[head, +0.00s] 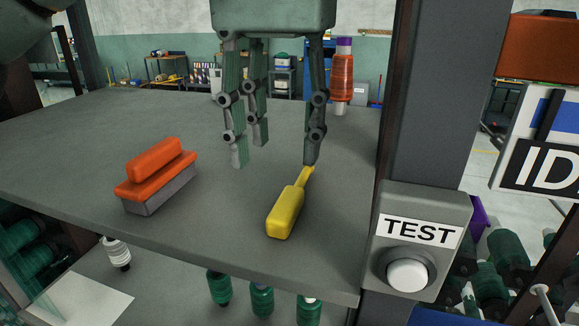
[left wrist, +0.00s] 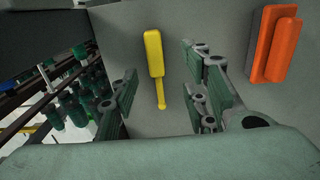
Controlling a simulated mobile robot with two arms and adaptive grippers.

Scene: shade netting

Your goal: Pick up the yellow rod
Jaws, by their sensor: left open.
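The yellow rod (head: 286,212) lies on the grey table, its thick end toward the front edge and its thin end pointing back. My left gripper (head: 274,160) hangs above the table, just behind the rod, with its green fingers spread and nothing between them. One fingertip overlaps the rod's thin end in the head view; I cannot tell whether they touch. In the left wrist view, the rod (left wrist: 154,60) shows between the open fingers of the left gripper (left wrist: 160,95), its thin end toward the palm. My right gripper is not in view.
An orange brush with a grey base (head: 156,178) lies on the table (head: 70,140) to the left of the rod. A dark post and a TEST button box (head: 420,240) stand close to the rod's right. Green spools (head: 262,299) sit below the table's front edge.

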